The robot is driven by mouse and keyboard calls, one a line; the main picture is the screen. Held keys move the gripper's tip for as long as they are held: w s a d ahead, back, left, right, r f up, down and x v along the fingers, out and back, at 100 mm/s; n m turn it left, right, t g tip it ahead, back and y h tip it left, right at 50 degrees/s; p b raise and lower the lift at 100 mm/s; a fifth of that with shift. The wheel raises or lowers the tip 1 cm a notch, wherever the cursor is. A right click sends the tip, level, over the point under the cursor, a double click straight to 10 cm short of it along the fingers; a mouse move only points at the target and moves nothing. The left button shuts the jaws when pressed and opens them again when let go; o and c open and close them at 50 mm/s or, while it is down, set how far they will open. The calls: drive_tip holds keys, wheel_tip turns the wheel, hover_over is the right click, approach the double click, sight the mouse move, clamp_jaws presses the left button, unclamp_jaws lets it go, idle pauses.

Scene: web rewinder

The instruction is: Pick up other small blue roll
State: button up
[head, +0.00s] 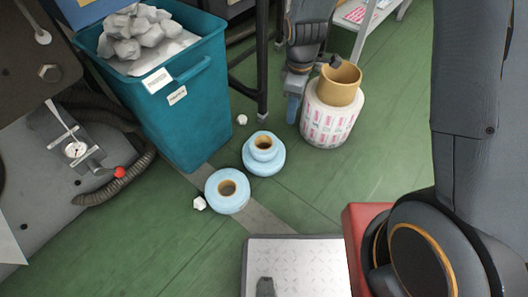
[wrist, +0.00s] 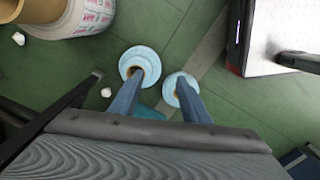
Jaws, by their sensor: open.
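Blue rolls stand on the green floor in the head view. One blue roll (head: 214,200) with a brown core lies alone; it also shows in the wrist view (wrist: 171,98). Just behind it to the right is a wider blue roll (head: 265,167) with a smaller blue roll (head: 263,153) on top; this stack also shows in the wrist view (wrist: 148,57). My gripper (head: 293,108) points down behind and right of the stack, beside a large printed roll. In the wrist view my gripper (wrist: 160,80) is open and empty, its two blue fingers apart and overlapping the rolls in the picture.
The white-and-pink printed roll (head: 329,125) stands close to my gripper with a brown roll (head: 341,84) on top. A teal bin (head: 189,120) of crumpled waste stands left. A pale patterned platform (head: 300,262) is at the front. Small white scraps (head: 199,203) lie on the floor.

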sight(268, 151)
drive_tip(key=w+a+f+n+b, duration=0.2)
drive_tip(key=f+b, duration=0.2)
drive_tip(key=f, duration=0.5)
drive_tip(key=w+a+f+n+b, duration=0.2)
drive_tip(key=a+f+n+b, duration=0.1)
drive_tip(key=f, duration=0.6)
drive_tip(key=w+a+f+n+b, duration=0.2)
drive_tip(key=f+b, duration=0.3)
drive_tip(key=f, duration=0.3)
drive_tip(key=shift+w+a+f+n+b, duration=0.2)
drive_tip(key=shift+w+f+n+b, duration=0.1)
drive_tip(key=shift+f+n, duration=0.1)
drive_tip(key=shift+f+b, duration=0.7)
drive_tip(key=shift+f, duration=0.9)
drive_tip(key=f+b, duration=0.1)
drive_tip(key=f, duration=0.1)
drive_tip(key=f+b, duration=0.2)
drive_tip(key=f, duration=0.1)
drive_tip(key=shift+w+d+b, duration=0.2)
drive_tip(key=shift+b, duration=0.1)
clamp_jaws()
